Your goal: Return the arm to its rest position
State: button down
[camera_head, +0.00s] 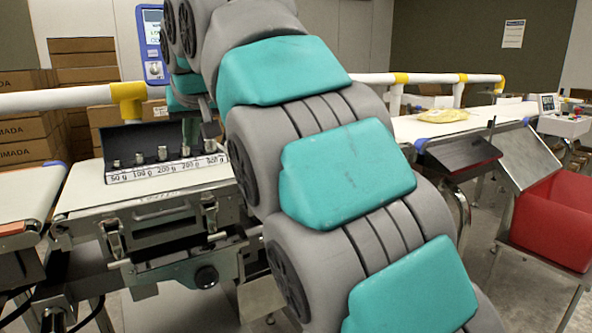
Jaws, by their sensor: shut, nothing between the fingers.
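My arm (345,170) fills the middle of the view, grey with teal pads. It rises from the bottom right, bends over at the top and comes down on the left behind itself. My gripper (209,127) is small and dark, partly hidden by the arm, at the right end of a black weight case (128,138). It is shut, with nothing seen held in it. I cannot tell whether it touches the case.
The case holds several metal weights (162,153) above a label strip and stands on the weighing section (90,190). A belt (25,190) lies left. At right are a yellow packet (440,116), a chute (530,157) and a red bin (555,220). Cartons (85,75) stand behind.

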jog(key=s+d+f+m+g+h, duration=0.2)
jog(key=s+d+f, duration=0.3)
jog(key=d+f, duration=0.55)
jog(key=s+d+f+m+g+h, duration=0.2)
jog(key=s+d+f, duration=0.4)
jog(key=d, duration=0.8)
jog(key=s+d+f+m+g, duration=0.1)
jog(key=s+d+f, duration=0.4)
jog(key=s+f, duration=0.5)
jog(key=s+d+f+g, duration=0.4)
jog(key=s+f, duration=0.6)
jog(key=s, duration=0.6)
jog(key=shift+s+d+f+m+g, duration=0.15)
jog(key=shift+s+d+m+g, duration=0.2)
jog(key=shift+d, duration=0.35)
